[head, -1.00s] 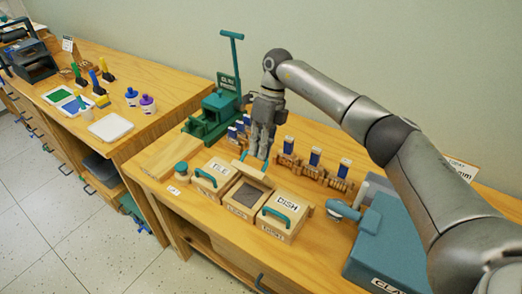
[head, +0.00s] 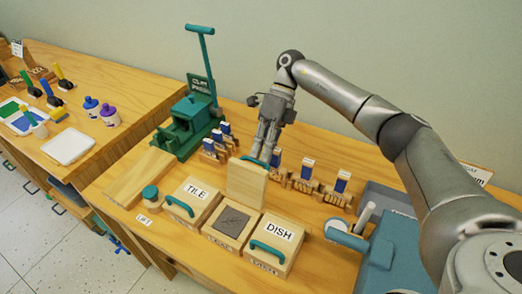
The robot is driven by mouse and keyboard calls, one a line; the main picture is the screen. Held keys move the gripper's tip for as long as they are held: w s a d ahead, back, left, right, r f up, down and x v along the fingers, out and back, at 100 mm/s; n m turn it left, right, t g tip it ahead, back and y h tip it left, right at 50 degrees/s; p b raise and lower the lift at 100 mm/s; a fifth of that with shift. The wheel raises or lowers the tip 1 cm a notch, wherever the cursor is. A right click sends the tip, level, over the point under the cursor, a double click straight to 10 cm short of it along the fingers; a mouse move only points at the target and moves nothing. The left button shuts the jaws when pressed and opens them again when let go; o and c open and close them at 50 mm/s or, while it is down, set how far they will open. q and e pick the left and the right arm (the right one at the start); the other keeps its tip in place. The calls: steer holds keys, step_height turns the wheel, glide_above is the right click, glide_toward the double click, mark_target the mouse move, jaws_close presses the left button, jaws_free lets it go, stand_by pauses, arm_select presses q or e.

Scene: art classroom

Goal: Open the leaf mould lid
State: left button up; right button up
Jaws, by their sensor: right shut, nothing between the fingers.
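The leaf mould (head: 233,222) is a wooden box between the TILE and DISH boxes, with a dark textured slab showing inside. Its lid (head: 247,187) stands up at the back edge, roughly upright, so the box is open. The lid's teal handle (head: 254,161) is at its top, on the far side. My right gripper (head: 265,150) points down just behind the lid, by the handle, with its fingers shut and empty. I cannot tell whether the fingers touch the lid. My left gripper is not in view.
The TILE box (head: 186,211) and DISH box (head: 262,256) have shut lids with teal handles. Blue-and-white stamps (head: 307,167) stand in wooden racks behind. A green press (head: 182,132) is at the back left; a blue-grey machine (head: 388,258) is at right.

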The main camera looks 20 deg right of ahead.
steer(key=o, duration=0.7)
steer(key=shift+x, duration=1.05)
steer(key=shift+c, duration=0.2)
steer(key=shift+w+d, duration=0.1)
steer(key=shift+w, duration=0.1)
